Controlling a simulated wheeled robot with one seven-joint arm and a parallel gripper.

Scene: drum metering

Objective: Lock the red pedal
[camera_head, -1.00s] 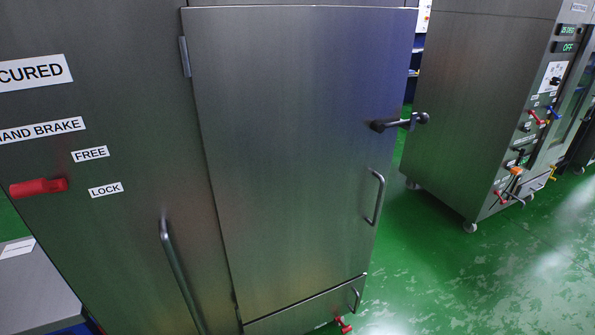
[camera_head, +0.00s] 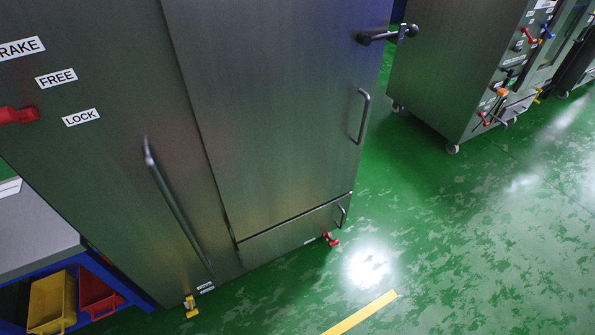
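A small red pedal (camera_head: 330,239) sticks out low at the bottom right corner of the steel cabinet (camera_head: 270,120), just above the green floor. A small light label lies beside it, too small to read. A yellow pedal (camera_head: 191,306) sits at the cabinet's lower left, under two small labels. A red hand brake lever (camera_head: 18,115) is at the left edge, near the FREE (camera_head: 56,78) and LOCK (camera_head: 82,117) labels. My gripper is not in view.
A second steel machine (camera_head: 450,75) on casters stands at the upper right. A grey bench (camera_head: 35,230) with yellow (camera_head: 50,300) and red bins is at lower left. The green floor (camera_head: 480,240) is open at right, with a yellow stripe (camera_head: 360,313).

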